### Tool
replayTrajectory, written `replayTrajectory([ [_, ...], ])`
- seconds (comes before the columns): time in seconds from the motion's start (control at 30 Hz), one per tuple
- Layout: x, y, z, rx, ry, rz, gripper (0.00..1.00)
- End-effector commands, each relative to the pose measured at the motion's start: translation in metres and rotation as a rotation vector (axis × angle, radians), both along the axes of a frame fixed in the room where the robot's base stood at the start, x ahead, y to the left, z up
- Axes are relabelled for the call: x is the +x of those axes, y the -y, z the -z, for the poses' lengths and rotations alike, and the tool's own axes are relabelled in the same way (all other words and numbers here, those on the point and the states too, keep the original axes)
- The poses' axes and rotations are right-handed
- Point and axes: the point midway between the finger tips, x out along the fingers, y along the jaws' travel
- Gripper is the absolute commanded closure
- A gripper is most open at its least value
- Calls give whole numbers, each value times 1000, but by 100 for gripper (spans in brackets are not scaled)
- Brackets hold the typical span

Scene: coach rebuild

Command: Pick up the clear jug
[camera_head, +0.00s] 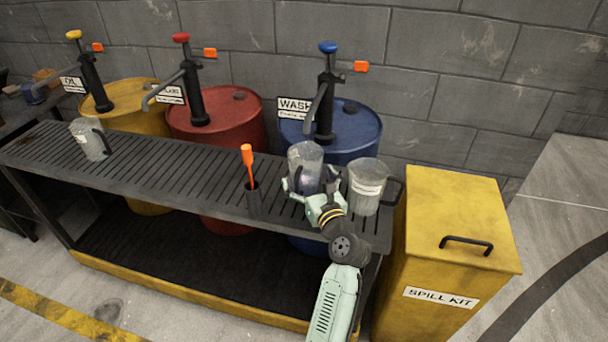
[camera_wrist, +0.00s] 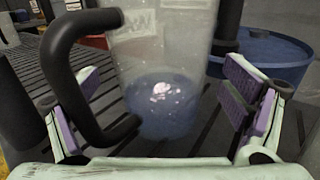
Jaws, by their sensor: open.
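The clear jug (camera_head: 305,165) stands upright on the slatted bench, in front of the blue drum. In the wrist view the clear jug (camera_wrist: 165,85) is see-through, with bluish liquid or tint low inside and a black handle at the left pointing toward the camera. My gripper (camera_head: 315,190) is at the jug's near side. In the wrist view my gripper (camera_wrist: 165,105) has its purple-padded fingers spread on either side of the jug, with gaps to it. The handle lies between the fingers, near the left one. The jug's lower side is partly hidden by my gripper in the head view.
A grey labelled jug (camera_head: 367,187) stands just right of my gripper. Another grey jug (camera_head: 90,139) is at the bench's left end. An orange-handled tool (camera_head: 248,160) stands in a black holder. Pump-topped drums, including the blue drum (camera_head: 358,130), stand behind. A yellow spill kit box (camera_head: 450,220) is at right.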

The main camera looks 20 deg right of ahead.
Motion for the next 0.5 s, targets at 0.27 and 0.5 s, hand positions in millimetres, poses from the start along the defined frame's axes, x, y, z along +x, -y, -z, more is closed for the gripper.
replayTrajectory([
  [0.27,0,0,0,0,0,0,12],
  [0.5,0,0,0,0,0,1,28],
])
